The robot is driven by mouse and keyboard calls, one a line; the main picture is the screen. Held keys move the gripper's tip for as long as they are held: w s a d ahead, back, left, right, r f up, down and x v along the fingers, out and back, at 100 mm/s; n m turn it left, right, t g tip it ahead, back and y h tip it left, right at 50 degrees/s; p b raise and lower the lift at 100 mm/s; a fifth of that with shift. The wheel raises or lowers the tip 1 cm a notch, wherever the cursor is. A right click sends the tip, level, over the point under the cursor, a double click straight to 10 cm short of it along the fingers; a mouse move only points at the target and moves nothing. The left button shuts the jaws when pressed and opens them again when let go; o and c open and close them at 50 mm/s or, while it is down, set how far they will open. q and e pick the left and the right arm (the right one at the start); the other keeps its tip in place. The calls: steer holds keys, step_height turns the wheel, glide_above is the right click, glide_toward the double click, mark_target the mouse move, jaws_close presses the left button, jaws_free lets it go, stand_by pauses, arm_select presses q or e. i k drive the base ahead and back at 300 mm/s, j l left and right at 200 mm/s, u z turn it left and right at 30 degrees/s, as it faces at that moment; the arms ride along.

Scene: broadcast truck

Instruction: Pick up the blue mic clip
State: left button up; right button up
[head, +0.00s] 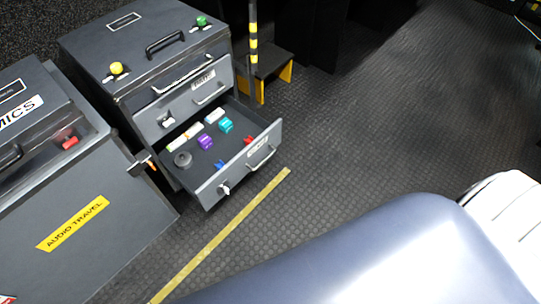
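A small blue piece, which looks like the blue mic clip (220,164), lies in the open drawer (207,187) of the grey cabinet, near the drawer's front wall. It is small in the picture and its exact shape is hard to tell. A red piece (248,140) lies to its right in the same drawer. A purple block (205,142) and a teal block (226,125) sit behind it. Neither of my grippers shows in the head view.
A dark roll (182,159) and several white-labelled boxes (194,130) share the drawer. A closed drawer (183,104) is above. A grey audio case (110,235) stands close on the left. A yellow floor strip (225,232) runs before the drawer; the floor (370,130) rightward is open.

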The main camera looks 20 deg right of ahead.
mark_target(220, 166)
steer(key=z, duration=0.35)
steer(key=u, duration=2.5)
steer(key=z, duration=2.35)
steer(key=i+l+u, duration=0.1)
steer(key=u, duration=0.4)
steer(key=l+u, duration=0.3)
steer(key=u, duration=0.15)
steer(key=l+u, duration=0.2)
steer(key=u, duration=0.3)
steer(key=l+u, duration=0.3)
steer(key=u, duration=0.15)
steer(key=i, duration=0.05)
